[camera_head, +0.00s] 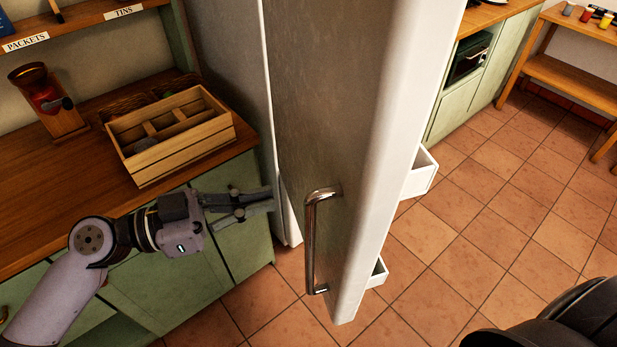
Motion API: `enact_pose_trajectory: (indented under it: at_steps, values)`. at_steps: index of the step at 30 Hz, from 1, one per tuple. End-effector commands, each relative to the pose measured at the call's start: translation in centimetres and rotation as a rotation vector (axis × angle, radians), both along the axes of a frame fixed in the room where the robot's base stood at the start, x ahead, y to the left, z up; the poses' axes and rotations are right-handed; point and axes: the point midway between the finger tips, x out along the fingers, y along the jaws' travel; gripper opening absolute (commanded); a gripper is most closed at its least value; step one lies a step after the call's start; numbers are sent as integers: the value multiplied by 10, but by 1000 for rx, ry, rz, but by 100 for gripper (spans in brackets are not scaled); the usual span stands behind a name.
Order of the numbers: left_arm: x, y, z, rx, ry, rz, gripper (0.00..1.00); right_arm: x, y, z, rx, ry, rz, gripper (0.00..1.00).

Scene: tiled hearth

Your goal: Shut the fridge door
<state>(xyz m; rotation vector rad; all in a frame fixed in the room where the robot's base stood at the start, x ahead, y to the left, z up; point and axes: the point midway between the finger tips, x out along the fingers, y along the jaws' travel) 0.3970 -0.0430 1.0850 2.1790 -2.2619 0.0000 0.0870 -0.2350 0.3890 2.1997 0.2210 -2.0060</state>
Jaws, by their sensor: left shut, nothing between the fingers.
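The fridge door (335,110) stands open, swung out toward me. Its outer face is turned left, and its pale edge faces me. A vertical metal bar handle (311,240) is on the outer face near the lower front edge. White door bins (423,172) stick out on its inner side, at the right. The fridge body (232,50) shows behind and left of the door; its inside is hidden. My left gripper (268,200) is shut and empty, left of the handle and pointing toward the door. I cannot tell whether its tips touch the door.
A wooden counter (90,205) over green cabinets stands at left, holding a divided wooden crate (175,160) and a red grinder (45,100). Tiled floor (480,240) is clear right of the door. A wooden bench (575,80) stands at the far right.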

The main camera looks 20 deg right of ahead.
Motion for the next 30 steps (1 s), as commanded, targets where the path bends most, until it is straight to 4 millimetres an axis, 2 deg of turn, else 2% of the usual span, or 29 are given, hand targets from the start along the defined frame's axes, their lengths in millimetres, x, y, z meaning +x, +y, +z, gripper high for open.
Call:
enact_pose_trajectory:
  at_steps: [1, 6, 12, 18, 30]
  values:
    - [-1, -13, 8, -2, -1, -3, 0, 0, 0, 13, 0, 0, 0, 0]
    - [-2, -47, 7, 0, 0, -1, 0, 0, 0, 31, 0, 0, 0, 0]
    - [-2, -73, 4, 1, 0, 0, 0, 0, 0, 45, 0, 0, 0, 0]
    - [-3, -81, 0, 1, -1, 1, 0, 0, 0, 48, 0, 0, 0, 0]
    - [-3, -83, 0, 1, -1, 4, 0, 0, 0, 49, 0, 0, -1, 0]
